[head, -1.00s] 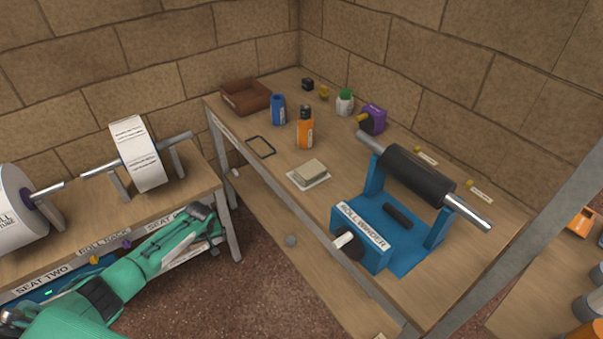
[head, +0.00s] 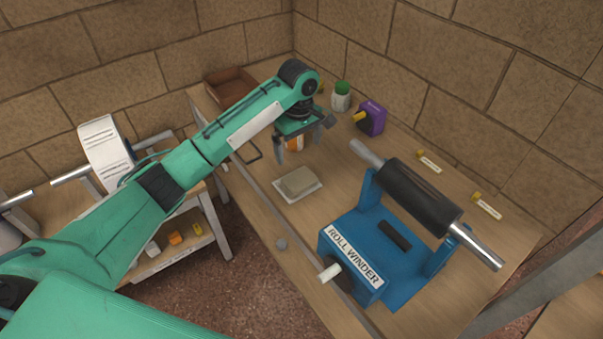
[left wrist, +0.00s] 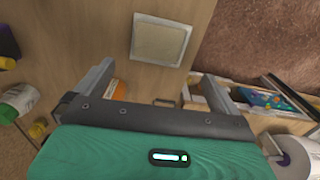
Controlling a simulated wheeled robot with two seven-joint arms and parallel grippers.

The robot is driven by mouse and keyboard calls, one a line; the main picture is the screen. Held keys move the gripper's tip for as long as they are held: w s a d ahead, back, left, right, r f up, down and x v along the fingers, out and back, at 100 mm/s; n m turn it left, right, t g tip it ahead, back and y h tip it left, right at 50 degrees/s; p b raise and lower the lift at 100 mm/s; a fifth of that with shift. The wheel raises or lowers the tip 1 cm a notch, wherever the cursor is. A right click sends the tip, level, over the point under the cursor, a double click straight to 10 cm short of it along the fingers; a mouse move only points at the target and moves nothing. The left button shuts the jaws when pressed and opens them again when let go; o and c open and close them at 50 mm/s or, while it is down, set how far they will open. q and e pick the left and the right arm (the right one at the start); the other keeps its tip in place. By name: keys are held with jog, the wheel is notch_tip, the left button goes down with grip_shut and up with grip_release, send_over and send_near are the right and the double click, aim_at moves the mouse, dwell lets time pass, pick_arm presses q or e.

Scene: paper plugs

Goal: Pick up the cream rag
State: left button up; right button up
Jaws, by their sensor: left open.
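The cream rag (head: 297,181) lies folded on a pale square sheet (head: 312,190) on the workbench, left of the blue roll winder. It also shows in the left wrist view (left wrist: 158,42), at the top centre, beyond my fingertips. My left gripper (head: 298,152) is open and points down above the bench, behind the rag and apart from it. My right gripper is in neither view.
The roll winder (head: 385,250) stands close to the right of the rag. An orange bottle (head: 293,143) is partly hidden behind my left gripper. A white jar with a green lid (head: 341,96), a purple device (head: 371,118) and a brown tray (head: 230,82) stand farther back.

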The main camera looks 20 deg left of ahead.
pick_arm(q)
send_over(298, 179)
jog(key=f, duration=0.5)
jog(key=shift+s+d, duration=0.15)
jog(key=shift+s, duration=0.2)
jog(key=shift+w+f+p, duration=0.2)
jog(key=shift+f+p, duration=0.1)
jog(key=shift+f, duration=1.25)
jog(key=f, duration=0.2)
jog(key=f+p, duration=0.1)
jog(key=shift+w+f, duration=0.2)
jog(key=shift+f, duration=0.55)
jog(key=c, duration=0.7)
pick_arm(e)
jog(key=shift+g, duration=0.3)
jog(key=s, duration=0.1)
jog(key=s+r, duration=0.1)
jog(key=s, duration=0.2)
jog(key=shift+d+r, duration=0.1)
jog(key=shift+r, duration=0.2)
